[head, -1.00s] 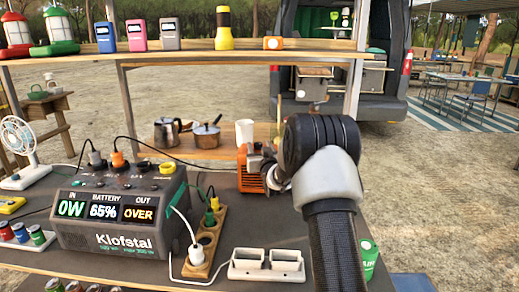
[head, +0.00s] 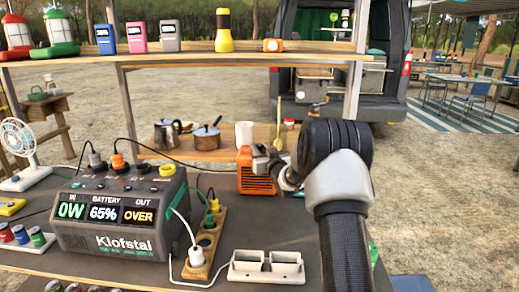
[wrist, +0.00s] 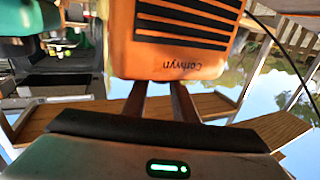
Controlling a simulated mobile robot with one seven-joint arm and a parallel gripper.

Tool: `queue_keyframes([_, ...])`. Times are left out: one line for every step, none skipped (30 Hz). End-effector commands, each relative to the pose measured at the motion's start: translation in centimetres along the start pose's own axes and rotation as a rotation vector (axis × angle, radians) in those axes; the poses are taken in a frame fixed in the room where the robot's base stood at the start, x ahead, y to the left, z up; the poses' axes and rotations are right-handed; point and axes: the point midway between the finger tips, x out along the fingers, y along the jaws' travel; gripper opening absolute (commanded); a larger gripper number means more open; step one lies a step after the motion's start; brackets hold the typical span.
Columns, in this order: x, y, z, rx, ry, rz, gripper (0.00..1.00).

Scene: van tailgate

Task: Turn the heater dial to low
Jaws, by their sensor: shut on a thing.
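The orange heater (head: 257,185) stands on the dark table right of the power station, partly covered by my arm. In the wrist view the heater (wrist: 175,62) fills the top middle, upside down, with dark grille slots and the name "Corlwyn". My gripper (head: 270,163) is at the heater's upper right side in the head view. In the wrist view my gripper (wrist: 160,93) has its two fingers reaching to the heater's edge beside the name. It is shut on what seems to be the dial. The dial is hidden, so its setting cannot be read.
The grey Klofstal power station (head: 120,215) shows IN 0W, BATTERY 65% and OUT OVER. A wooden socket strip (head: 206,240) with plugs and a white double socket box (head: 266,267) lie in front of the heater. Pots and a white cup (head: 244,134) stand behind. A shelf runs above.

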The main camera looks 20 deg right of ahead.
Motion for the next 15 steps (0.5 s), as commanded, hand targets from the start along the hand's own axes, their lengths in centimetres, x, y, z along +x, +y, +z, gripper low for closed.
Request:
queue_keyframes([-0.04,0.47,-0.12,0.000,0.000,-0.028,0.03])
queue_keyframes([-0.05,0.58,-0.17,-0.001,-0.001,-0.050,0.03])
queue_keyframes([-0.04,0.69,-0.20,0.000,-0.001,-0.083,0.03])
queue_keyframes([-0.03,0.79,-0.23,0.001,-0.001,-0.107,0.03])
queue_keyframes([-0.01,0.83,-0.31,0.001,-0.002,-0.135,0.03])
queue_keyframes([0.01,0.96,-0.35,0.001,-0.001,-0.171,0.03])
queue_keyframes([0.04,1.03,-0.44,0.000,-0.001,-0.199,0.03])
queue_keyframes([0.05,1.15,-0.40,0.001,-0.002,-0.227,0.03])
queue_keyframes([0.10,1.18,-0.43,0.001,-0.002,-0.266,0.03])
queue_keyframes([0.13,1.26,-0.43,0.001,-0.002,-0.295,0.03])
queue_keyframes([0.15,1.32,-0.38,0.000,-0.002,-0.324,0.03])
queue_keyframes([0.20,1.37,-0.35,0.000,-0.001,-0.362,0.03])
queue_keyframes([0.24,1.40,-0.29,-0.001,-0.001,-0.390,0.03])
queue_keyframes([0.27,1.41,-0.18,0.000,-0.001,-0.415,0.03])
queue_keyframes([0.31,1.46,-0.11,-0.002,-0.001,-0.446,0.03])
